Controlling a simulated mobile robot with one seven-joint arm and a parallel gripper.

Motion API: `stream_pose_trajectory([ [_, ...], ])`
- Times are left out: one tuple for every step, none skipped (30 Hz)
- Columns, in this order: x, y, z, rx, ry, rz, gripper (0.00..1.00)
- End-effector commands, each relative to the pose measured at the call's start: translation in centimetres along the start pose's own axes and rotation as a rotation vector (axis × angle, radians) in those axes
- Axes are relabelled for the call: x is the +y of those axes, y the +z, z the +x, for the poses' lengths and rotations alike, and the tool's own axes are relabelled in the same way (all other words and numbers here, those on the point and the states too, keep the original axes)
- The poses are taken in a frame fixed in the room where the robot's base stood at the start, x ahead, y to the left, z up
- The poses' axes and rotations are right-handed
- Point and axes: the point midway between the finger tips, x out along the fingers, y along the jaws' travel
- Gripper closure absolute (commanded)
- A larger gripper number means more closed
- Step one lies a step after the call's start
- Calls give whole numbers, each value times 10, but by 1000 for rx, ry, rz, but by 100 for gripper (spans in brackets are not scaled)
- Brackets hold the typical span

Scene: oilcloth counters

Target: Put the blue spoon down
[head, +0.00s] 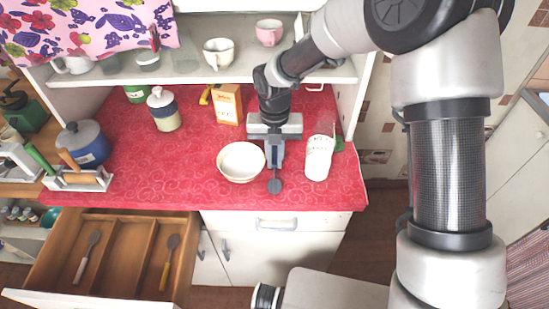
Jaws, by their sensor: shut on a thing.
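My gripper (273,163) is above the red counter, near its front edge, and is shut on a spoon. The blue spoon (275,186) hangs from the jaws with its dark blue-grey bowl toward the front edge. Its handle is mostly hidden by the gripper. I cannot tell whether the spoon touches the counter. A white bowl (241,178) stands just left of the gripper, and a white patterned container (319,158) stands to the right.
The red counter (120,180) has free room at left front. An open wooden drawer (125,230) below left holds a white-handled spoon (86,258) and a yellow-handled spoon (168,262). An orange box (227,105) and a jar (163,110) stand behind. A shelf (200,75) overhangs the back.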

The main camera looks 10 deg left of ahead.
Motion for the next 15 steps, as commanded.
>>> stream_pose_trajectory([
  [0,-1,2,3,0,-1,100],
  [0,-1,4,3,0,-1,100],
  [1,-1,5,4,1,-1,100],
  [1,-1,6,4,1,-1,100],
  [1,-2,7,4,1,-1,100],
  [1,-2,6,4,1,-2,81],
  [1,-2,6,4,1,-2,80],
  [1,-2,6,4,1,-2,80],
  [1,-2,6,4,1,-2,80],
  [1,-2,6,4,1,-1,80],
  [1,-2,6,4,1,-1,80],
  [1,-2,6,4,1,-1,80],
  [1,-2,6,4,1,-1,80],
  [1,-2,6,3,1,-1,80],
  [1,-1,6,3,1,-1,80],
])
